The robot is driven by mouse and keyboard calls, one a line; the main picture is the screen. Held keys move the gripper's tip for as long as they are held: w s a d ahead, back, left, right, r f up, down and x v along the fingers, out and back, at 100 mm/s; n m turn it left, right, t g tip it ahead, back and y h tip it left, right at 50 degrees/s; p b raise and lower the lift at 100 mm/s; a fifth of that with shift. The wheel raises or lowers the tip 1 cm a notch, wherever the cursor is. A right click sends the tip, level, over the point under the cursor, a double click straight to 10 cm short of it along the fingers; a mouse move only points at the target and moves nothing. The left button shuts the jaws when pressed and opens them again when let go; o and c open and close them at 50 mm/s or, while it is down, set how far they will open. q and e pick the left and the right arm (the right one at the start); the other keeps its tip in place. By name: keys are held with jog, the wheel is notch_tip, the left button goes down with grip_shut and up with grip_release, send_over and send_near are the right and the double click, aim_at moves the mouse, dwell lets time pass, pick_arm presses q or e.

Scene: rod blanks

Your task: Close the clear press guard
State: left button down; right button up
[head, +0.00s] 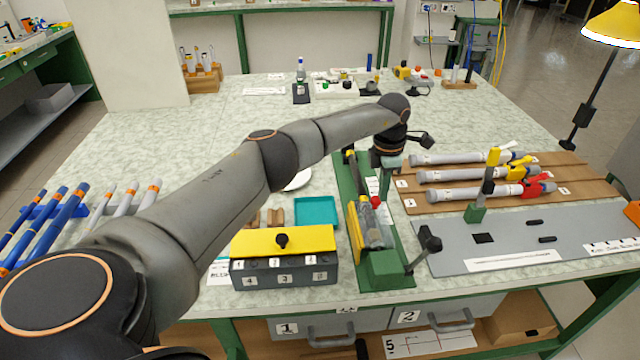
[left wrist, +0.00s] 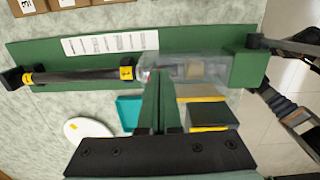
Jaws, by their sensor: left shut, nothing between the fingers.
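The press has a long green base (head: 385,270), which also shows in the left wrist view (left wrist: 90,50). Its clear guard (head: 372,228) sits over the near half of the bed, with a grey and red part visible through it. In the left wrist view the clear guard (left wrist: 205,70) lies just beyond the fingertips. Whether it is fully down I cannot tell. My left gripper (head: 384,188) points down over the press, beyond the guard in the head view. Its fingers (left wrist: 158,78) are together and empty, overlapping the guard's end; contact is unclear. My right gripper is not in view.
A black-knobbed lever (head: 430,240) stands at the press's near right. A yellow-lidded box (head: 300,240) and teal tray (head: 317,212) are at its left. Grey rods (head: 465,175) lie on a brown board at the right, behind a grey mat (head: 515,240).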

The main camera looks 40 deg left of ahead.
pick_arm(q)
jog(key=shift+w+d+f, duration=0.1)
jog(key=shift+d+f, duration=0.05)
jog(key=shift+f, duration=0.05)
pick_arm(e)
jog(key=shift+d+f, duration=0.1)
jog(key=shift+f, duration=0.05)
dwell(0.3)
